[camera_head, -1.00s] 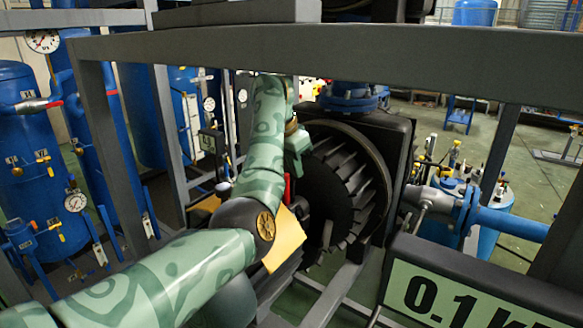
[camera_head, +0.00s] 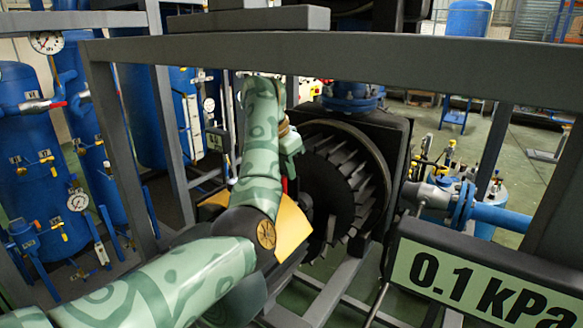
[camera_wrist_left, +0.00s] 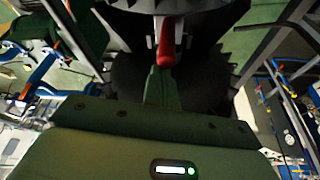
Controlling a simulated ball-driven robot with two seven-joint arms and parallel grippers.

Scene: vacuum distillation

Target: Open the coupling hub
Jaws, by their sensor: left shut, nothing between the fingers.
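A large dark round machine with fan-like fins (camera_head: 345,180) stands in the grey frame in the head view. A dark disc (camera_head: 322,190) sits in front of the fins. A red handle (camera_head: 285,184) shows just below my left gripper (camera_head: 291,158). In the left wrist view the red handle (camera_wrist_left: 166,45) stands between dark toothed wheels (camera_wrist_left: 125,78). My left gripper (camera_wrist_left: 160,88) is shut and empty, its tips close to the handle's lower end. I cannot tell whether they touch. Which part is the coupling hub is not clear; my arm hides much of this area.
A grey beam (camera_head: 330,46) crosses above my arm, and grey posts (camera_head: 118,150) stand at the left. A yellow-orange plate (camera_head: 290,230) lies behind my elbow. A 0.1 kPa display (camera_head: 480,280) is at the lower right. Blue tanks (camera_head: 35,150) stand at the left.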

